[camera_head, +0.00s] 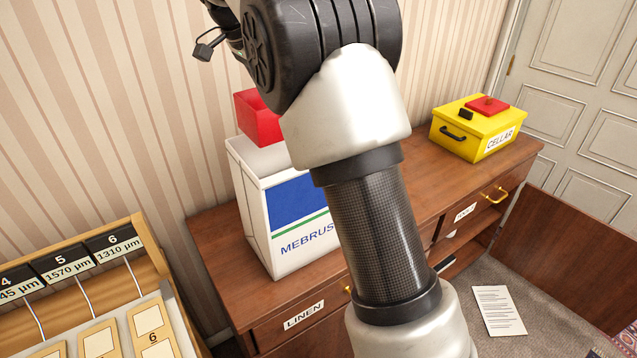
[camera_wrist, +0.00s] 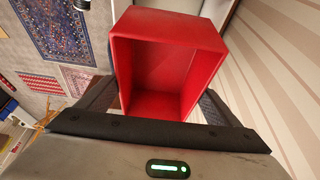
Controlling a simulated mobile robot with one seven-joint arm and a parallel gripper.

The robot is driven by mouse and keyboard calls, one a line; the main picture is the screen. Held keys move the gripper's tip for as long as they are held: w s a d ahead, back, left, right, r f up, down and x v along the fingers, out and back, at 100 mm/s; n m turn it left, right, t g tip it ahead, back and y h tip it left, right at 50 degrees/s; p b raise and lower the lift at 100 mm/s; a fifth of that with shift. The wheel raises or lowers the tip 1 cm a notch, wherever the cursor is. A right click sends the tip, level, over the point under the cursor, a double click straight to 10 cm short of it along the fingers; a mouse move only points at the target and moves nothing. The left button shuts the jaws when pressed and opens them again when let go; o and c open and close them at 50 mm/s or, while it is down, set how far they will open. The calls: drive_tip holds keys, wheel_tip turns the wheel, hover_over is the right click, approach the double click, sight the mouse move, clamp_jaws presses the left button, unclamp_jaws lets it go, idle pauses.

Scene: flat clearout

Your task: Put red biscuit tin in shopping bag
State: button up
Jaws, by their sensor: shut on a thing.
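The red biscuit tin (camera_head: 258,118) is an open, box-shaped tin with its hollow inside (camera_wrist: 168,75) facing the wrist camera. My gripper (camera_wrist: 160,100) is shut on it, with one dark finger at each side of the tin. The white shopping bag (camera_head: 262,215), with a blue panel and the letters "MEBRUS", stands upright on the wooden sideboard. In the head view the tin shows at the bag's top rear edge. My arm hides part of both, and I cannot tell whether the tin's bottom is inside the bag. The fingers are hidden in the head view.
The sideboard (camera_head: 220,240) has a "LINEN" drawer. A yellow "CELLAR" box (camera_head: 470,135) with red and black items on its lid stands at its right end. A wooden rack (camera_head: 160,270) with numbered cards is at the lower left. A striped wall rises behind the bag.

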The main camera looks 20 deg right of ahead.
wheel_tip(320, 180, down, 18)
idle(0.6)
drive_tip(key=shift+f+b, duration=0.2)
drive_tip(key=shift+b, duration=0.2)
drive_tip(key=o, duration=1.5)
drive_tip(key=shift+r+p, duration=0.25)
drive_tip(key=shift+p, duration=0.05)
drive_tip(key=v, duration=1.2)
drive_tip(key=shift+a, duration=0.1)
